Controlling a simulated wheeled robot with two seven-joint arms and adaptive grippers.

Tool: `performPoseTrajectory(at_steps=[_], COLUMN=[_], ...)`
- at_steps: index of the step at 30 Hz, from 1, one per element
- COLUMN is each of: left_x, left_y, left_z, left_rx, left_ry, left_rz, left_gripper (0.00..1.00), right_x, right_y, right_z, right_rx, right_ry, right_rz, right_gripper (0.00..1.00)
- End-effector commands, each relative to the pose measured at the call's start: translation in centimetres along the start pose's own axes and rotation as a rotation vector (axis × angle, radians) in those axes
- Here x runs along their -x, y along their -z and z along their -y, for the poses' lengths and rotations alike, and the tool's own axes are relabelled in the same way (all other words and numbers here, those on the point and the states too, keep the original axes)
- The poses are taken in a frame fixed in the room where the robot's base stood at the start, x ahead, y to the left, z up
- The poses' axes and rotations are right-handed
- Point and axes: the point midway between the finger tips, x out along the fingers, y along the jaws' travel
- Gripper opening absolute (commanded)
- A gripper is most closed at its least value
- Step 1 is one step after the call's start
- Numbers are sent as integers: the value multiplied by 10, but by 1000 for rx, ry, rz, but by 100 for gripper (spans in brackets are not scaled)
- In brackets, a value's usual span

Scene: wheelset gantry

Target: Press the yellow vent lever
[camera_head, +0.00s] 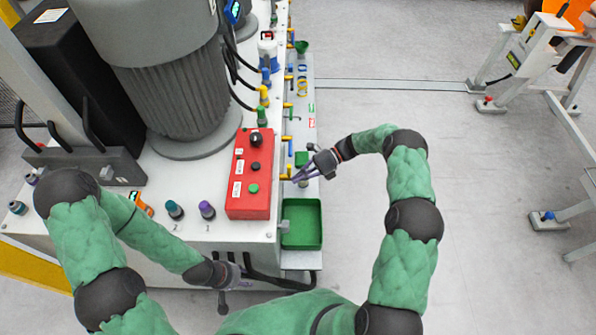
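Several yellow levers or handles show along the right side of the white machine. The nearest yellow lever (286,177) is low on that side, next to the red control box. Another yellow handle (287,105) sits further back. My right gripper (303,174) reaches in from the right, its fingertips close beside the nearest yellow lever. I cannot tell whether they touch it, nor how far apart the fingers are. My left gripper (232,285) is at the machine's front edge, away from the levers. Its fingers are too small and dark to tell whether they are open.
The red box (250,175) with black and green buttons stands on the machine top. A green tray (302,223) sits below my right gripper. Teal (174,209) and purple (206,209) knobs stand left of the box.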

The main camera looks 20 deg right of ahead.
Motion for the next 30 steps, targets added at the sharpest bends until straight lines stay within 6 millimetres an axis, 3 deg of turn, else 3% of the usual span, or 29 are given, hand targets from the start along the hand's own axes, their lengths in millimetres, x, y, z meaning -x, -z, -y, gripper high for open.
performPoseTrajectory(at_steps=[2, 12, 18, 30], left_x=[13, 13, 12, 12], left_y=[0, 0, -1, 0], left_z=[-5, -5, -4, -4], left_rx=[0, 0, 0, 0], left_ry=[0, 0, 0, 0], left_rz=[0, 0, 0, 0], left_gripper=[40, 40, 40, 40], right_x=[-4, 62, 86, 93], right_y=[9, 14, 14, 14], right_z=[-10, 9, 13, 14], right_rx=[-3, 2, 2, 1], right_ry=[-3, 1, 1, -1], right_rz=[0, 0, -1, -2], right_gripper=[0, 0, 0, 0])
